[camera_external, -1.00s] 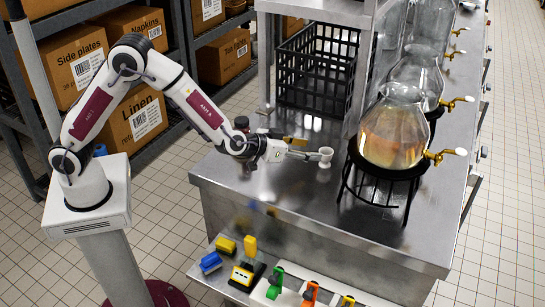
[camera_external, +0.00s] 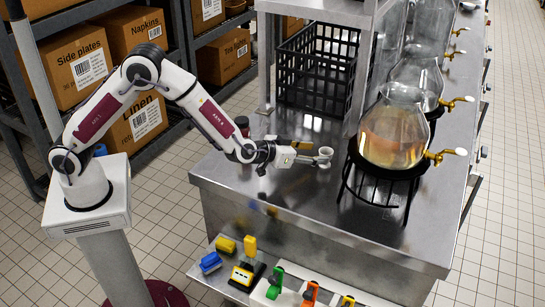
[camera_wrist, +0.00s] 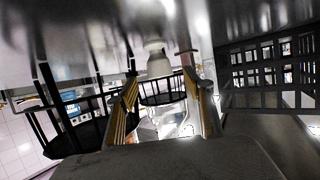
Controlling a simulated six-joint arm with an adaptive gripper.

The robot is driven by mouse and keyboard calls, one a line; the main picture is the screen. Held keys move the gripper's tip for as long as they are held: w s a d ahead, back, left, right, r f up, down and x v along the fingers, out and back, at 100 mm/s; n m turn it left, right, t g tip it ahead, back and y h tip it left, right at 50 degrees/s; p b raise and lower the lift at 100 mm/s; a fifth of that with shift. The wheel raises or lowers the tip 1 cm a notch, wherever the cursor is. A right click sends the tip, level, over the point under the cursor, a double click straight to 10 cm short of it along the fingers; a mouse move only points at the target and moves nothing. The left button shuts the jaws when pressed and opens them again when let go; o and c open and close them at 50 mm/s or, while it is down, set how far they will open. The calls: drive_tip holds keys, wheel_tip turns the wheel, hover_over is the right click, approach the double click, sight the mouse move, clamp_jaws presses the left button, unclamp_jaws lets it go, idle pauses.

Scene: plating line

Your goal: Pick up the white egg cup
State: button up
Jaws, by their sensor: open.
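The white egg cup (camera_external: 326,151) stands upright on the steel counter (camera_external: 285,192), to the left of the nearest glass dispenser. My gripper (camera_external: 317,154) reaches it from the left, with its fingers level along the cup; the near finger covers part of its lower side. In the wrist view the white cup (camera_wrist: 158,66) appears between and just past the two open fingertips (camera_wrist: 160,82). I cannot tell whether either finger touches it.
A glass dispenser (camera_external: 393,132) on a black stand (camera_external: 384,172) stands close to the right of the cup. A black crate (camera_external: 313,72) is behind. A dark-topped item (camera_external: 242,124) is behind my wrist. The counter's front left is clear.

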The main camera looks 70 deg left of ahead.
sight(331, 153)
drive_tip(key=shift+w, duration=0.2)
drive_tip(key=shift+w+a, duration=0.1)
drive_tip(key=shift+x, duration=2.55)
drive_tip(key=c, duration=1.2)
